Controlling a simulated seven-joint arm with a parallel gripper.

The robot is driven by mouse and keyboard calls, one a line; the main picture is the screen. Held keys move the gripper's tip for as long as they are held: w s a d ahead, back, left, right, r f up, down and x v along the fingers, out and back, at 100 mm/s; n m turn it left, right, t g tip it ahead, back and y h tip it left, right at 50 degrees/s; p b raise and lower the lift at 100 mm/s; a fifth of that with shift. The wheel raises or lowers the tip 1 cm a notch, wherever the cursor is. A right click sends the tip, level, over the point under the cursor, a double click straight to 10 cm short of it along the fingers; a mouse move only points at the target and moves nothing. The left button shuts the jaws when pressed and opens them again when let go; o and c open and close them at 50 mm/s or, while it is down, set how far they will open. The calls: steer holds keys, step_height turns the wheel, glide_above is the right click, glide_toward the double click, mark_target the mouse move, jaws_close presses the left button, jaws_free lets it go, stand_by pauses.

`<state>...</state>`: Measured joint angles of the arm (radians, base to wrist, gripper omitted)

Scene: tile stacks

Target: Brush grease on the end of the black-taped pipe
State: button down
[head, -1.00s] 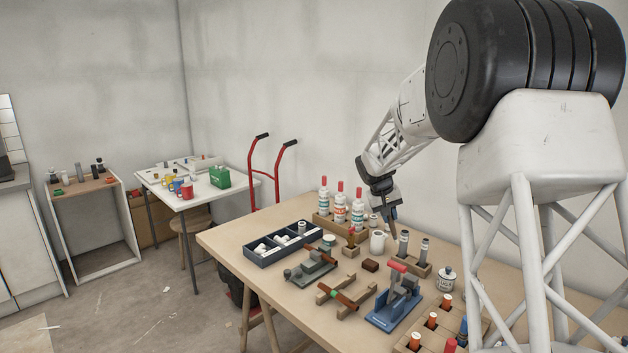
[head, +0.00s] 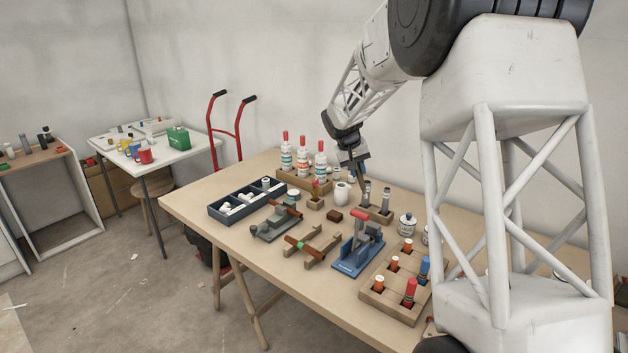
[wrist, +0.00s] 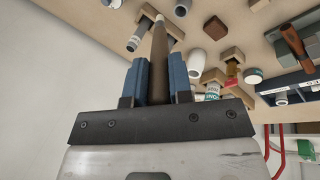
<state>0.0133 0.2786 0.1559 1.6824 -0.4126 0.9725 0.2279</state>
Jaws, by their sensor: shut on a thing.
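My gripper (head: 354,168) is above the back of the table. In the wrist view my gripper (wrist: 158,85) has its blue fingers shut on a slim brown tapered handle (wrist: 158,50), seemingly a brush. Its far end has a pale tip. In the head view it hangs between the white mug (head: 341,193) and the grey cylinders (head: 387,198) in a wooden block. One brown pipe (head: 300,245) with a green band lies on wooden cradles. Another brown pipe (head: 288,210) is at the grey vise (head: 268,229). I cannot make out black tape on either pipe.
Red-capped bottles (head: 303,155) stand at the back. A dark divided tray (head: 222,215) is at the left. A blue clamp stand (head: 352,258), a wooden rack (head: 377,301) with coloured tops and a white jar (head: 407,224) are at the right. The front left tabletop is clear.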

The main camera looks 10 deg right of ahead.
stand_by(0.5)
steer(key=w+a+f, duration=0.1)
steer(key=w+a, duration=0.4)
steer(key=a, duration=0.4)
steer(key=w+a+f+t+y, duration=0.1)
steer(key=w+a, duration=0.5)
steer(key=a, duration=0.4)
steer(key=w+a+f, duration=0.1)
steer(key=w+a, duration=0.4)
steer(key=a, duration=0.5)
steer(key=shift+w+a, duration=0.25)
steer(key=shift+w, duration=0.15)
steer(key=shift+f, duration=0.25)
steer(key=shift+s+a+f, duration=0.1)
steer(key=shift+f, duration=3.15)
steer(key=shift+s+d, duration=0.35)
steer(key=shift+s, duration=0.05)
